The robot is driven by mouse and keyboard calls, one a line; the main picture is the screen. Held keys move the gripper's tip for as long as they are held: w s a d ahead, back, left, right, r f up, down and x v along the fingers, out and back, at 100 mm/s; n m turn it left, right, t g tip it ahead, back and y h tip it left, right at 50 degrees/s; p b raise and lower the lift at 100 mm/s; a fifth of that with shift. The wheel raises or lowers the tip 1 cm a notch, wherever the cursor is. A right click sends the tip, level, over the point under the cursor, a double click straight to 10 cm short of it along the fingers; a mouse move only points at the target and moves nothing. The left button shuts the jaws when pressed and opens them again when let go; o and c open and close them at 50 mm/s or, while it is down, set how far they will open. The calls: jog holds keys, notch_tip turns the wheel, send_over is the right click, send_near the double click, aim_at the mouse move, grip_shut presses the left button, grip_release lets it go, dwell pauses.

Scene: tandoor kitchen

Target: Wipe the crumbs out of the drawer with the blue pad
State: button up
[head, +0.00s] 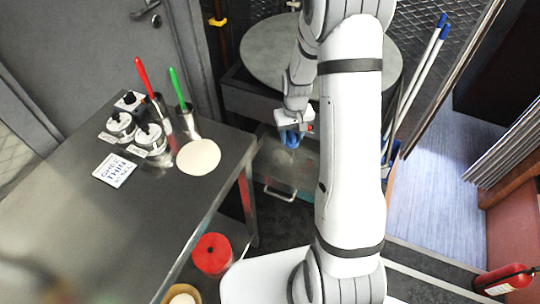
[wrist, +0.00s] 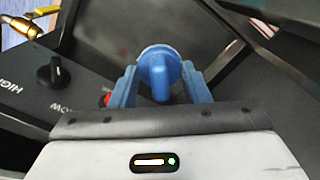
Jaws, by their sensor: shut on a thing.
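My gripper (head: 291,134) is low at the front of the round-topped unit, over the pulled-out metal drawer (head: 268,165). In the wrist view its two blue fingers (wrist: 160,84) stand either side of the rounded blue grip of the blue pad (wrist: 158,66), and they are shut on it. A pale rim shows behind the grip; the pad's underside is hidden, so I cannot tell whether it touches the drawer floor. The drawer's pale bar handle (head: 280,193) is at its front edge. I cannot make out crumbs; my arm hides the drawer's right side.
A steel table (head: 110,215) stands left, holding a flatbread-like disc (head: 198,157), lidded jars (head: 150,139), red and green-handled tools and a sign. Blue-ended poles (head: 419,75) lean right. The wrist view shows a black knob (wrist: 56,74).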

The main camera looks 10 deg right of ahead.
jog(key=a+f+n+b, duration=0.1)
jog(key=a+f+b, duration=0.5)
jog(key=b, duration=0.9)
send_over(271, 170)
notch_tip(271, 170, down, 6)
jog(key=shift+s+f, duration=0.1)
jog(key=shift+f, duration=0.15)
jog(key=shift+f+b, duration=0.4)
jog(key=shift+f, duration=0.5)
jog(key=shift+s+d+r, duration=0.15)
jog(key=shift+r, duration=0.4)
jog(key=shift+s+d+f, duration=0.35)
jog(key=shift+s+d, duration=0.25)
jog(key=shift+d, duration=0.1)
jog(key=shift+s+d, duration=0.15)
jog(key=shift+d, duration=0.15)
jog(key=shift+s+d+f, duration=0.1)
jog(key=shift+s+d, duration=0.1)
jog(key=shift+w+d, duration=0.15)
jog(key=shift+d, duration=0.05)
jog(key=a, duration=0.1)
jog(key=w+a, duration=0.1)
jog(key=shift+w+a, duration=0.3)
jog(key=r+p, duration=0.2)
jog(key=r, duration=0.1)
jog(key=shift+w+a, duration=0.1)
jog(key=shift+a, duration=0.25)
jog(key=shift+r+p, duration=1.9)
jog(key=shift+r, duration=0.7)
